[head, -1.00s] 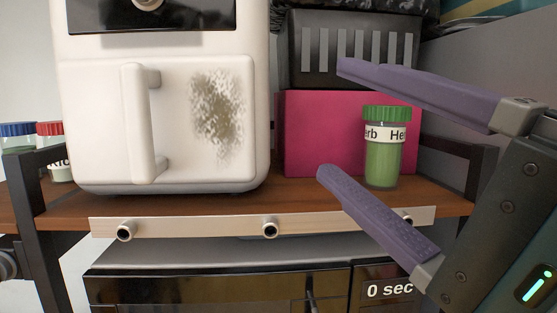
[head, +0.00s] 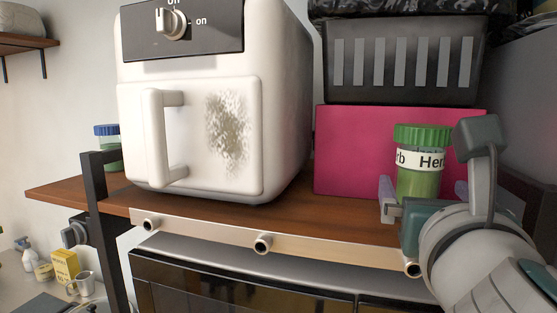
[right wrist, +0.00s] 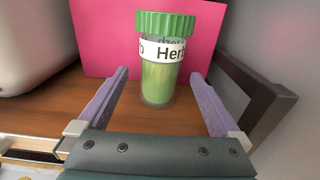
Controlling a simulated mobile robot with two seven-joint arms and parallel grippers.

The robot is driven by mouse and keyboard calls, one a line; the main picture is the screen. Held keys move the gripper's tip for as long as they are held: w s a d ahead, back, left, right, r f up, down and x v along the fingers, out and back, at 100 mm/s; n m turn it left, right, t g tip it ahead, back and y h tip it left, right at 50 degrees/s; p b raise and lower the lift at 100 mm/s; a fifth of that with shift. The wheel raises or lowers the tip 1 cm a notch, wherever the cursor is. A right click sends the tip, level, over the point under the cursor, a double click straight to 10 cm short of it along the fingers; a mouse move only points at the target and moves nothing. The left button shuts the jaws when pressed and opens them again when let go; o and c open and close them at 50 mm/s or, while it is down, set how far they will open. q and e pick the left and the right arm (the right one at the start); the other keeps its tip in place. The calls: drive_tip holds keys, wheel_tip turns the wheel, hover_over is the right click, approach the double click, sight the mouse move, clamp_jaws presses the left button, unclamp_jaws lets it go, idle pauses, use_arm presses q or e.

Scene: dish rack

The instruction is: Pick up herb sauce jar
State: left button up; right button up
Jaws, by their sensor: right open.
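The herb sauce jar (head: 418,181) is a clear jar of green sauce with a green ribbed lid and a white "Herb" label. It stands upright on the wooden shelf in front of a pink box. It also shows in the right wrist view (right wrist: 160,82). My right gripper (right wrist: 157,85) is open, with one purple finger to each side of the jar and gaps between. In the head view the right gripper (head: 424,188) is at the jar, its fingers partly hidden by my wrist. My left gripper is not in view.
A white air fryer (head: 210,100) stands left of the jar. The pink box (head: 355,150) is behind it, with a dark slotted container (head: 400,60) on top. A blue-lidded jar (head: 107,147) is at the far left. A black shelf post (right wrist: 262,110) is right of my gripper.

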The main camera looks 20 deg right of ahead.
sight(422, 183)
drive_tip(key=p+x, duration=0.3)
drive_tip(key=x, duration=0.1)
drive_tip(key=shift+w+d+r, duration=0.15)
drive_tip(key=shift+w, duration=0.15)
drive_tip(key=shift+w+d, duration=0.2)
drive_tip(key=shift+w, duration=0.05)
drive_tip(key=c, duration=0.6)
clamp_jaws()
